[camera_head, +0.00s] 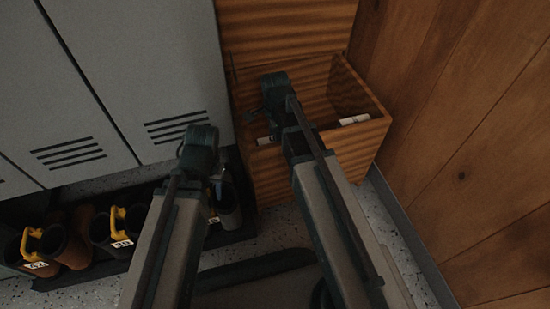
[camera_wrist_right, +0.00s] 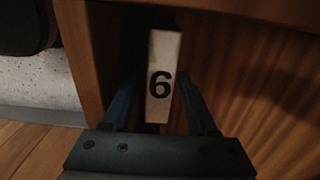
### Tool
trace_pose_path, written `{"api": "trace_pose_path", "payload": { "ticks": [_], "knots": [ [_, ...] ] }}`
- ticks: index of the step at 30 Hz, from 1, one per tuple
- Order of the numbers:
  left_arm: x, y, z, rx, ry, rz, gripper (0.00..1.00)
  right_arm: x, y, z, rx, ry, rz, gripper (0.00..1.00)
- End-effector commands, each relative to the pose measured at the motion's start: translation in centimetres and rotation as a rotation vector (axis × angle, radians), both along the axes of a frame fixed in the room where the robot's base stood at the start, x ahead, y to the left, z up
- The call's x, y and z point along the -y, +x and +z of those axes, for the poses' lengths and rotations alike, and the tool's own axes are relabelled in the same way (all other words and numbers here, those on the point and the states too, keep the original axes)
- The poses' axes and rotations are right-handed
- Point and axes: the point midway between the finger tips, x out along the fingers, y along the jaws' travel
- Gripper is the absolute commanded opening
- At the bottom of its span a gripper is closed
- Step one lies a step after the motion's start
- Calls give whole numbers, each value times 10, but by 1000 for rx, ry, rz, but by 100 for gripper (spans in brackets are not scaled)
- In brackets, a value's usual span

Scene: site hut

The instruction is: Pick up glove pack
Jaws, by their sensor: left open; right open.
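A narrow white piece with a black "6" (camera_wrist_right: 163,80), likely the glove pack, stands in a wooden bin in the right wrist view. My right gripper (camera_wrist_right: 160,94) is open, with one finger on each side of it; I cannot tell whether they touch it. In the head view my right arm reaches over the wooden bin (camera_head: 357,155), and its fingers are hidden. A white piece (camera_head: 265,140) shows at the bin's left, beside the arm. My left gripper (camera_head: 199,152) is open in front of the grey lockers, away from the bin; its fingertips are hard to make out.
Another white piece (camera_head: 354,119) lies at the bin's right side. Grey lockers (camera_head: 130,70) stand at left. Boots with yellow handles and number tags (camera_head: 68,247) stand on a low dark rack. A plank wall (camera_head: 470,130) closes the right side.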

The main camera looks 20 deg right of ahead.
Motion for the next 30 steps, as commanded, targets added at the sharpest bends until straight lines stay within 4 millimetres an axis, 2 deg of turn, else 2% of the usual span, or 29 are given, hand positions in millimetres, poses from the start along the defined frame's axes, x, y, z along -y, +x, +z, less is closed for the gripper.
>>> {"api": "trace_pose_path", "payload": {
  "ticks": [1,9,19,30],
  "knots": [
    [0,0,-8,0,0,0,45,0,0,-8,0,0,0,59],
    [0,0,-6,1,0,0,45,0,0,-6,0,0,0,59],
    [0,0,-6,1,0,0,45,0,0,-6,0,0,0,0],
    [0,0,-6,1,0,0,45,0,0,-6,0,0,0,0]
  ]
}}
